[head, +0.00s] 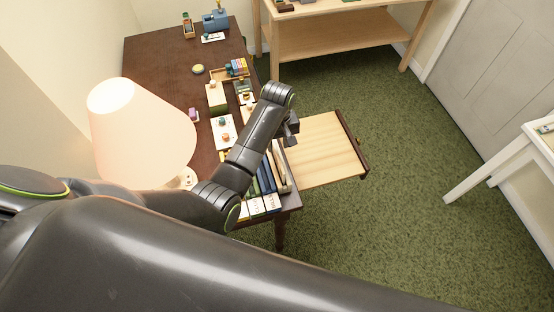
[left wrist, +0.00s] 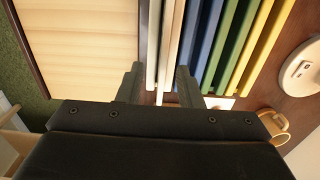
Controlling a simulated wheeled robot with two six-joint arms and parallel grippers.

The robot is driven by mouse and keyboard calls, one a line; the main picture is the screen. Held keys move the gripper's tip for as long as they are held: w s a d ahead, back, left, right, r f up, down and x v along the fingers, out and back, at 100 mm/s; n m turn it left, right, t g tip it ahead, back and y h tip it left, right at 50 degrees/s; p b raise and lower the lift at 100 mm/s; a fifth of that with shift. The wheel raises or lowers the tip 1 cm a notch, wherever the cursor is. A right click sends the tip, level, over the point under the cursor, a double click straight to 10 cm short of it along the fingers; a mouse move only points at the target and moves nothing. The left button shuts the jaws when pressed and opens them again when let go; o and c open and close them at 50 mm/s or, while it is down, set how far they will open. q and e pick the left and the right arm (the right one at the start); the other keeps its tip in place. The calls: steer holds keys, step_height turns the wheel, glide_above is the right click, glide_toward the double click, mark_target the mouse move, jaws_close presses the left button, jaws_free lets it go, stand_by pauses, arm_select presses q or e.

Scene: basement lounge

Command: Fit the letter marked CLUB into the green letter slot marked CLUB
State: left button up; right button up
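My left gripper (head: 291,138) is over the near right end of the dark table, above a row of upright coloured panels (head: 265,178). Blue (left wrist: 210,45), green (left wrist: 236,45) and yellow (left wrist: 265,45) panels stand to the right. White labels (head: 263,206) show at the row's near end. No CLUB mark is readable, and I cannot pick out the letter or its slot. My right gripper is out of view.
A pale wooden drawer or tray (head: 326,150) sticks out right of the dark table (head: 160,60). A lit lamp (head: 140,130) stands at the left. A mug (left wrist: 268,124) shows in the left wrist view. Green carpet (head: 400,200) lies open at the right.

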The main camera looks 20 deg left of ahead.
mark_target(277, 153)
arm_select(q)
steer(key=f, duration=0.2)
steer(key=s+f+p, duration=0.1)
steer(key=f, duration=0.1)
steer(key=shift+d, duration=0.1)
steer(key=shift+f, duration=0.65)
steer(key=shift+c, duration=0.3)
jaws_close()
